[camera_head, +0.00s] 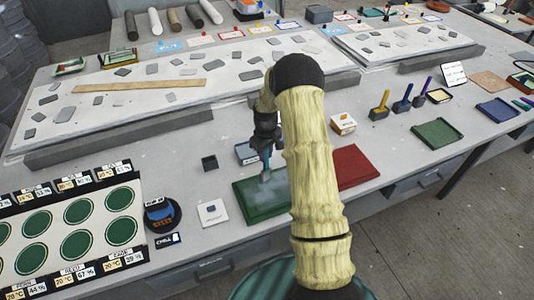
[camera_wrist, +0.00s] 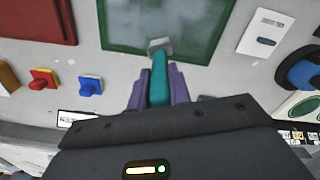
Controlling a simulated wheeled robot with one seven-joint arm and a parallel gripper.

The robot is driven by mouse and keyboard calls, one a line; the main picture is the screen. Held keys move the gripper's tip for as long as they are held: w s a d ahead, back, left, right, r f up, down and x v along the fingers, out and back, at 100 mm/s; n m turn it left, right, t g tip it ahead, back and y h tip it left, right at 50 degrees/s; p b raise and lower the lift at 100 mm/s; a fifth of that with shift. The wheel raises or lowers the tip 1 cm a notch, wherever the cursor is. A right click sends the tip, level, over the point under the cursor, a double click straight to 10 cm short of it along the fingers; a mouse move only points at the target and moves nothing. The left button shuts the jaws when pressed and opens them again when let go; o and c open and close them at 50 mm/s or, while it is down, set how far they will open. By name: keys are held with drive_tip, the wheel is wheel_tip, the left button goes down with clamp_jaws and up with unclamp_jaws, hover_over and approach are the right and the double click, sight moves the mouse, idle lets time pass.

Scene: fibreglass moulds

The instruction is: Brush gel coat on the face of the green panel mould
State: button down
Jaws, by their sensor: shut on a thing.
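The green panel mould (camera_head: 251,209) lies flat on the table in front of me, left of my arm. Its green rim (camera_wrist: 216,40) shows at the top of the wrist view, around a face that looks mostly pale and hazy. My gripper (camera_head: 266,152) is over the panel, shut on the teal handle of a brush (camera_wrist: 159,85). In the wrist view my purple fingers (camera_wrist: 159,93) flank the handle. The grey brush head points at the panel's near edge; I cannot tell whether it touches. My arm hides the panel's right end in the head view.
A red panel (camera_head: 358,166) lies right of my arm, with another green panel (camera_head: 438,133) and a blue one (camera_head: 497,108) farther right. A small dark cup (camera_head: 209,162), a white card (camera_head: 212,211) and a round dark device (camera_head: 162,216) stand to the left.

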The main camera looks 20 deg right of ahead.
drive_tip(key=shift+a+r, duration=0.1)
drive_tip(key=shift+a, duration=1.8)
drive_tip(key=shift+a, duration=1.8)
drive_tip(key=a, duration=0.3)
drive_tip(key=shift+a+b, duration=0.4)
